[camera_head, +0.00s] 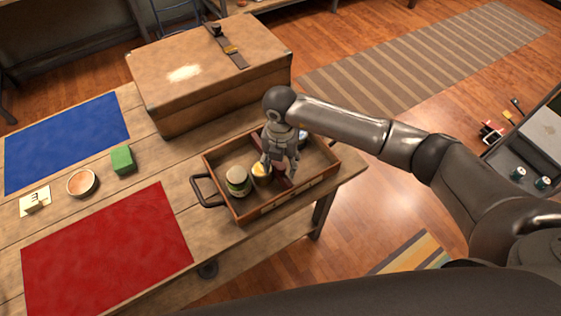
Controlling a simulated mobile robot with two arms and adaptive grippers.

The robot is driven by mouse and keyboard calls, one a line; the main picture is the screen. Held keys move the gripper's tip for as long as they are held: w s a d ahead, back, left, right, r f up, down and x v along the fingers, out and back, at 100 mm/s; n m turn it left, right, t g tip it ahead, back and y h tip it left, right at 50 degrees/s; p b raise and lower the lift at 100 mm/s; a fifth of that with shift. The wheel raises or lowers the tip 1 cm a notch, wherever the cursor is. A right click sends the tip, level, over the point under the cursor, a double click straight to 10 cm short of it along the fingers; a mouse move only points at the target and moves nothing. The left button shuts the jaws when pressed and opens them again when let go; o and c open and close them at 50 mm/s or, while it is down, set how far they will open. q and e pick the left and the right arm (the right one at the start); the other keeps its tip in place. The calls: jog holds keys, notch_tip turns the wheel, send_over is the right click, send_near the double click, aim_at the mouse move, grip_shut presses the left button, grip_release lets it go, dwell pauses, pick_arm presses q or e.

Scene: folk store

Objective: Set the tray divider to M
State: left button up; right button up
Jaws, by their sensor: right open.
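A wooden tray (245,216) with dark handles sits near the right end of the table. A dark red divider (287,184) shows partly inside it, under my right gripper (279,173). The right gripper points down into the tray with its fingers apart, around or just above the divider; I cannot tell whether they touch it. The gripper hides the divider's far part. Small marks show along the tray's near wall, too small to read as letters. My left gripper is not in view.
The tray holds a jar with a green band (238,181), a yellow item (261,169) and a pale item partly hidden by my wrist. A large brown case (205,85) stands behind. A green block (122,160), small bowl (82,183), red mat (107,250) and blue mat (65,140) lie left.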

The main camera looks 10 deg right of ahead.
jog(key=shift+r, duration=0.15)
notch_tip(320, 180, up, 12)
dwell(0.3)
dwell(0.4)
